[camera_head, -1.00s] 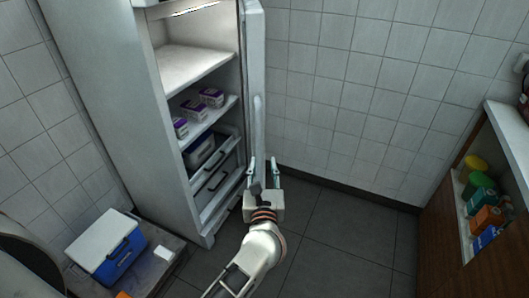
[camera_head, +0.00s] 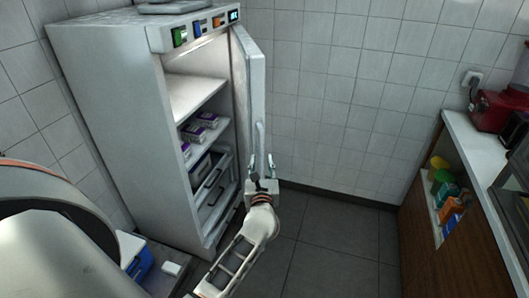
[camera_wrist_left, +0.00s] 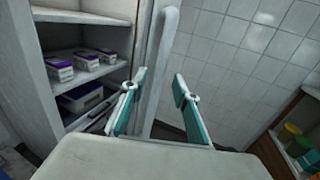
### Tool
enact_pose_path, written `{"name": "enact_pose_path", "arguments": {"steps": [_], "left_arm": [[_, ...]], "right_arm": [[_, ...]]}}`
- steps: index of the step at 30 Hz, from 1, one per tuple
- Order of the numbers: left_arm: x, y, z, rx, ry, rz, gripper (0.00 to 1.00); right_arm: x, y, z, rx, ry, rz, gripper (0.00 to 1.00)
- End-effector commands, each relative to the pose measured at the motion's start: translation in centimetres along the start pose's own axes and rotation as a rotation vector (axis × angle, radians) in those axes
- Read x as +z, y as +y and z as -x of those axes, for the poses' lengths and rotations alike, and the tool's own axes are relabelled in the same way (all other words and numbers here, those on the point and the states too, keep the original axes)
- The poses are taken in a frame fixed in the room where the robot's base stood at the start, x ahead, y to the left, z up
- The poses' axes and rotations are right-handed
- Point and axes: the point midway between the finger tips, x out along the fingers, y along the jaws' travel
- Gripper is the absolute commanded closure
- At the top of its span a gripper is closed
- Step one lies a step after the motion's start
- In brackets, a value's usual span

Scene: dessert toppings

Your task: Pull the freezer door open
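The freezer (camera_head: 112,115) is a tall white cabinet at the left in the head view. Its door (camera_head: 257,85) stands swung open, showing the shelves inside. A long pale upright handle (camera_head: 259,140) is on the door, and it also shows in the left wrist view (camera_wrist_left: 163,50). My left gripper (camera_head: 262,162) is at the handle's lower part. In the left wrist view its two teal fingers (camera_wrist_left: 160,78) are spread, with the handle between them and gaps visible. My right gripper is not in view.
Purple-and-white boxes (camera_head: 207,119) sit on a freezer shelf, with drawers below. A blue-and-white cooler (camera_head: 142,265) stands at lower left, partly hidden. A counter (camera_head: 475,150) with a red appliance (camera_head: 490,112) is at right. The dark floor (camera_head: 335,235) between is clear.

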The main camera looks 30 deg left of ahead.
Motion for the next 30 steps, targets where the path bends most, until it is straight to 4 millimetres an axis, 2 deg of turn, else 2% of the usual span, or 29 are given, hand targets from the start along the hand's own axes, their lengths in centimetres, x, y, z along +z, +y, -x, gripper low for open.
{"name": "enact_pose_path", "arguments": {"steps": [3, 9, 14, 21, 22, 25, 30], "left_arm": [[0.1, 0.0, -2.1, -0.001, -0.003, -0.003, 0.7], [0.1, 0.0, -4.6, 0.0, -0.002, -0.002, 0.7], [0.1, 0.0, -5.5, 0.0, -0.001, -0.001, 0.7], [0.1, 0.0, -5.5, 0.0, -0.001, 0.0, 0.7], [0.1, 0.0, -5.5, 0.0, -0.001, 0.0, 0.73], [0.1, 0.0, -5.5, -0.001, -0.001, -0.001, 0.99], [0.1, 0.0, -5.5, -0.001, -0.001, -0.001, 1.0]], "right_arm": [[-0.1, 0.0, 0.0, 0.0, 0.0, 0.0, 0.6], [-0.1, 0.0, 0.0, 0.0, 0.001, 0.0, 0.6], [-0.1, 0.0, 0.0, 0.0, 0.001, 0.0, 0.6], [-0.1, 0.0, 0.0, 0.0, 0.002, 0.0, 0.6], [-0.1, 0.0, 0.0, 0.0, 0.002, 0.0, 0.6], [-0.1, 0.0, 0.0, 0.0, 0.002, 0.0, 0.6], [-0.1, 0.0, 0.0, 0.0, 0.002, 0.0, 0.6]]}}
